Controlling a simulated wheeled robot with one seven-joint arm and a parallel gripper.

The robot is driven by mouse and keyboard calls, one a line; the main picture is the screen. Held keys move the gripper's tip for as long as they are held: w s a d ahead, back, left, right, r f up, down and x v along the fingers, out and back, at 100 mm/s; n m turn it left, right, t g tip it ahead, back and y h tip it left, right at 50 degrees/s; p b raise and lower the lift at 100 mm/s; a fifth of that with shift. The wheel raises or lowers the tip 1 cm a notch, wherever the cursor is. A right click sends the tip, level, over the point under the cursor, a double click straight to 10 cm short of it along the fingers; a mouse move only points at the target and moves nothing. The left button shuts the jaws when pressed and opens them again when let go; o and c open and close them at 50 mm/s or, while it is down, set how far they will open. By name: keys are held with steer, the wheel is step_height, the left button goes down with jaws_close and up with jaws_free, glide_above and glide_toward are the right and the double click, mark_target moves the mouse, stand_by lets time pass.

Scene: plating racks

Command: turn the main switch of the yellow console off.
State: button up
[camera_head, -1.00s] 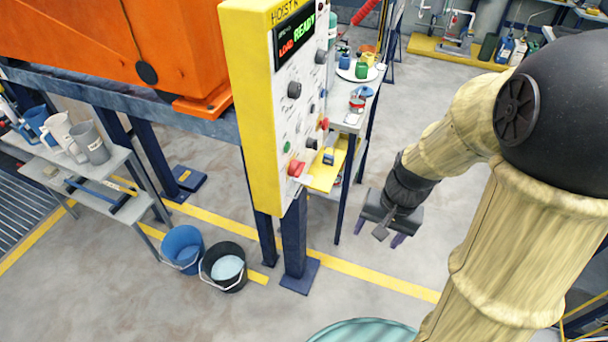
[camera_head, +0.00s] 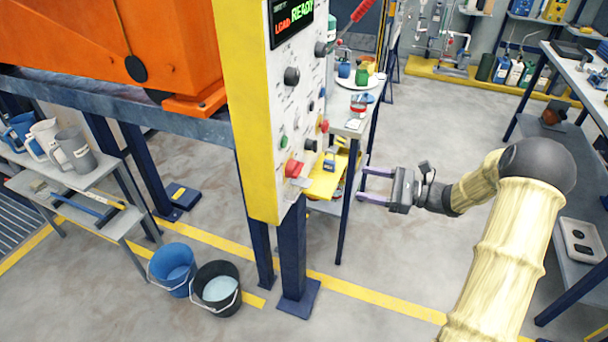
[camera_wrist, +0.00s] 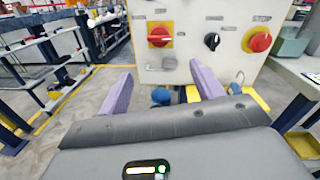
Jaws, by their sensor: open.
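The yellow console (camera_head: 250,120) stands on a dark blue post, its white front panel facing right. Low on the panel are a red knob (camera_head: 293,168), a black knob (camera_head: 311,145) and a farther red knob (camera_head: 323,125). In the wrist view, the left red knob (camera_wrist: 160,35) and right red knob (camera_wrist: 258,40) sit on yellow plates, with the black knob (camera_wrist: 212,41) between. I cannot read which is the main switch. My gripper (camera_head: 362,184) is open and empty, right of the panel and apart from it. Its fingers (camera_wrist: 160,72) point towards the panel, below the left red knob.
A yellow shelf (camera_head: 328,183) juts out under the panel. A grey table (camera_head: 354,125) with bottles and a plate stands behind the console. A blue bucket (camera_head: 172,268) and a black bucket (camera_head: 216,290) stand on the floor at left.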

mark_target(301, 170)
steer(key=p+x, duration=0.1)
steer(key=x, duration=1.6)
steer(key=shift+w+a, duration=0.2)
steer(key=shift+a, duration=0.1)
steer(key=c, duration=0.7)
